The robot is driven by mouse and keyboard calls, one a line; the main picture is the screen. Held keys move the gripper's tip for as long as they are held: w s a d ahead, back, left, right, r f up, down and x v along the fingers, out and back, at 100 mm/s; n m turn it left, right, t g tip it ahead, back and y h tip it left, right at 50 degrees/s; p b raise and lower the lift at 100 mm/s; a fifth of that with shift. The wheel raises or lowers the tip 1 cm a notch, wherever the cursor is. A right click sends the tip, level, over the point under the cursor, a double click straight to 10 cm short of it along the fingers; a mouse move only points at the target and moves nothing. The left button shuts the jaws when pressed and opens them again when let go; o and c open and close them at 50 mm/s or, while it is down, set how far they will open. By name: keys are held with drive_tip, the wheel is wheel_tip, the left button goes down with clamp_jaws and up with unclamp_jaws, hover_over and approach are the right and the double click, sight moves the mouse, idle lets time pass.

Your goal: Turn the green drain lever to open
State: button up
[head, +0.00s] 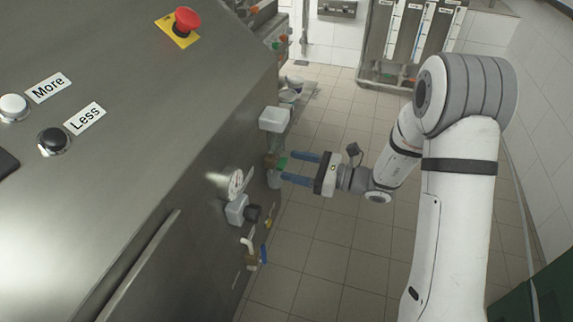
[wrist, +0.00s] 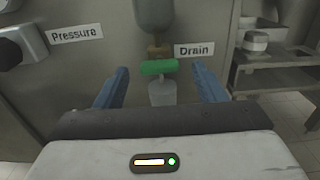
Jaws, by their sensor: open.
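The green drain lever (wrist: 159,67) lies crosswise on a brass fitting (wrist: 158,52), left of the "Drain" label (wrist: 194,50) in the wrist view. In the head view the lever (head: 282,163) shows small on the side of the machine. My gripper (head: 287,167) is open, its two blue fingers pointing at the machine on either side of the lever. In the wrist view my gripper (wrist: 160,80) has one finger left and one right of the lever, with a gap on both sides. Whether the fingertips reach level with the lever is unclear.
A grey bowl-shaped part (wrist: 155,15) sits above the lever and a pale outlet (wrist: 162,93) below it. A "Pressure" label (wrist: 75,33) and a dark knob (wrist: 12,52) are at left. A metal shelf (wrist: 275,60) stands at right. A gauge (head: 236,183) and a blue-handled valve (head: 263,254) are nearby.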

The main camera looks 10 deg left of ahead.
sight(282, 164)
drive_tip(key=shift+a, duration=1.15)
drive_tip(key=c, duration=0.9)
drive_tip(key=shift+a, duration=0.2)
drive_tip(key=shift+c, duration=0.4)
drive_tip(key=shift+d, duration=0.15)
